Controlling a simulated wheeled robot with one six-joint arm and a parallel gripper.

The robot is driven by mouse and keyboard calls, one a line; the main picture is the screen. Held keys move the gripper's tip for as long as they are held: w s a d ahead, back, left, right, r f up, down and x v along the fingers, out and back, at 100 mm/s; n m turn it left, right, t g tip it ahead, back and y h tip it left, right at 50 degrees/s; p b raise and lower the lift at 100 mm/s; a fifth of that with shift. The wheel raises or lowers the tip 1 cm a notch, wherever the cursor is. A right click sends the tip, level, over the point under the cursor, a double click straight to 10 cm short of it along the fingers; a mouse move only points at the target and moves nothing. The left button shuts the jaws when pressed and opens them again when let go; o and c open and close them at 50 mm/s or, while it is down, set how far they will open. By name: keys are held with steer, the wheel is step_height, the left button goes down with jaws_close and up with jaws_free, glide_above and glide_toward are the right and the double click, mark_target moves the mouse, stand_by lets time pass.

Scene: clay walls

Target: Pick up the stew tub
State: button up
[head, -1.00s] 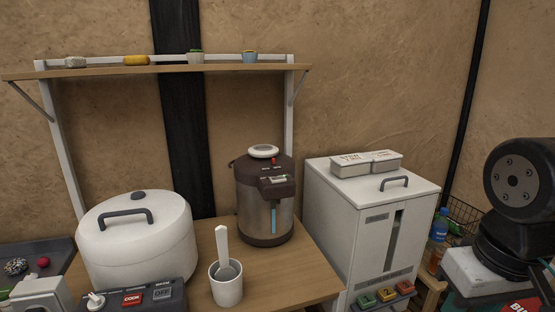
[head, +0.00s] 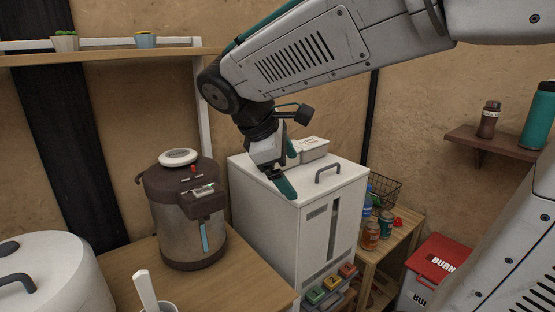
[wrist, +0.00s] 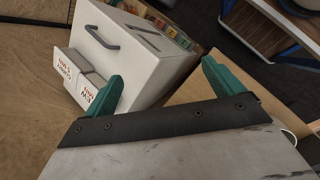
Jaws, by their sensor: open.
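Two pale, lidded tubs with red lettering sit side by side on top of the white cabinet (head: 335,212). In the wrist view their lettering is upside down. The tub closer to my finger (wrist: 92,96) seems to read STEW, but the print is small; the other tub (wrist: 66,66) lies beside it. In the head view one tub (head: 313,149) shows behind my gripper, and the other is mostly hidden. My gripper (head: 289,168) is open and empty over the cabinet's left part. Its green fingers also show in the wrist view (wrist: 161,75), one overlapping the nearer tub's edge.
A grey handle (head: 328,168) stands up from the cabinet top beside the tubs. A brown hot-water pot (head: 183,215) stands left of the cabinet, with a white cooker (head: 45,270) farther left. Bottles (head: 371,235) and a wire basket (head: 384,190) are to the right.

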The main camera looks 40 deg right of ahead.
steer(key=w+r+n+h, duration=0.2)
steer(key=w+n, duration=0.1)
steer(key=w, duration=0.4)
steer(key=w+r+n+t+h, duration=0.1)
steer(key=w+n+h, duration=0.2)
steer(key=w, duration=0.3)
steer(key=w+r+n+h, duration=0.2)
steer(key=w+n, duration=0.2)
steer(key=w, duration=0.3)
steer(key=d+f, duration=0.2)
steer(key=f, duration=0.1)
steer(key=d+f, duration=0.3)
steer(key=f, duration=0.1)
steer(key=d+f, duration=0.2)
steer(key=f, duration=0.2)
steer(key=shift+w+d, duration=0.2)
steer(key=shift+w, duration=0.15)
steer(key=shift+r, duration=0.1)
steer(key=c, duration=1.3)
